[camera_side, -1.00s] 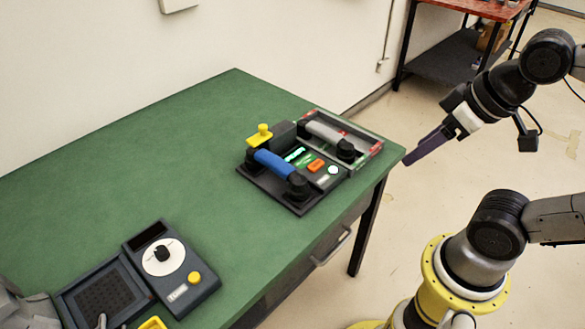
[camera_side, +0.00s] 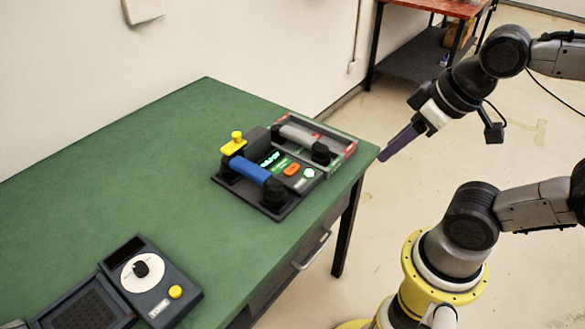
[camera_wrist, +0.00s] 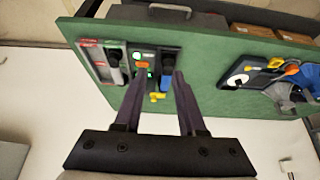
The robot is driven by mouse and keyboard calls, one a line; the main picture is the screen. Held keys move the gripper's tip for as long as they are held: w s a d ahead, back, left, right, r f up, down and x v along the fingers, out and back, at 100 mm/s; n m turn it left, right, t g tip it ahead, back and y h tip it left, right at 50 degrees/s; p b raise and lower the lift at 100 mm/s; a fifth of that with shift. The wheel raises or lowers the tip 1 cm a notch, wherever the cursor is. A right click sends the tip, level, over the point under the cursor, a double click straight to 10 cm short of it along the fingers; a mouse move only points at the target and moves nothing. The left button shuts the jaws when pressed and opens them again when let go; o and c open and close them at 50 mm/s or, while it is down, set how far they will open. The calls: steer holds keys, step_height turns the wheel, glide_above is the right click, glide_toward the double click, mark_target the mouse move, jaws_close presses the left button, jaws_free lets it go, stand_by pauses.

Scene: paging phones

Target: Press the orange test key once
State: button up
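The orange test key (camera_side: 291,169) is on a dark phone unit (camera_side: 287,205) near the right end of the green table. It also shows in the wrist view (camera_wrist: 142,64), between a lit green-white button and green lights. My gripper (camera_side: 384,157) is off the table's right corner in the side view, apart from the unit. In the wrist view my gripper (camera_wrist: 160,75) has its two dark purple fingers spread, with nothing between them. The fingertips overlap the unit's lower edge there, but the side view shows a gap. No contact with the key shows.
A blue handset (camera_side: 250,169) lies in front of the key, and a grey handset (camera_side: 302,136) behind it. A dial unit (camera_side: 150,285) sits at the table's near left. The green table (camera_side: 140,170) between is bare.

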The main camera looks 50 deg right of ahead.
jaws_close()
stand_by(1.4)
